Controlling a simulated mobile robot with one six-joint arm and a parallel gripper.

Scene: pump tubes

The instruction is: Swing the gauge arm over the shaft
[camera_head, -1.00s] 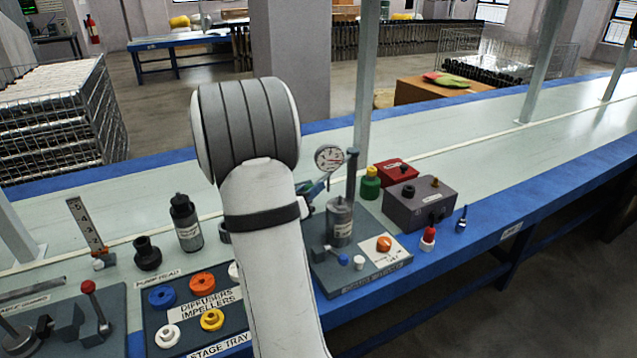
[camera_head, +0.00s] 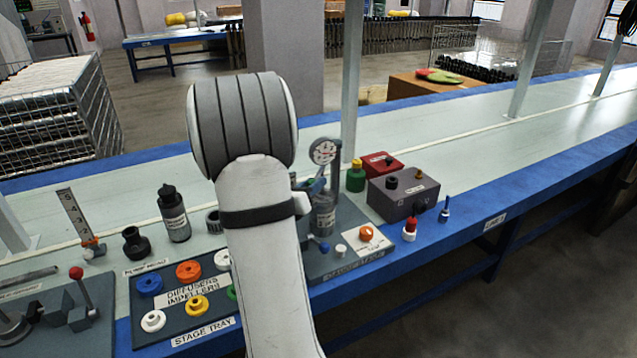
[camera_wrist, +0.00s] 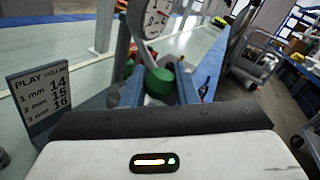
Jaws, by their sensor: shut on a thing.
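The dial gauge (camera_head: 323,151) has a round white face and stands by a grey post (camera_head: 335,172) on the fixture board. In the wrist view the gauge (camera_wrist: 156,18) is at the top, with a grey arm running down to a green knob (camera_wrist: 160,83). My gripper (camera_wrist: 159,92) has its two blue-grey fingers on either side of this knob and is shut on the gauge arm. In the head view, my own arm hides most of the gripper. A grey labelled cylinder (camera_head: 323,217) stands below the gauge. I cannot make out the shaft clearly.
The stage tray (camera_head: 205,330) with coloured rings lies left. A number card (camera_wrist: 45,95) stands left in the wrist view.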

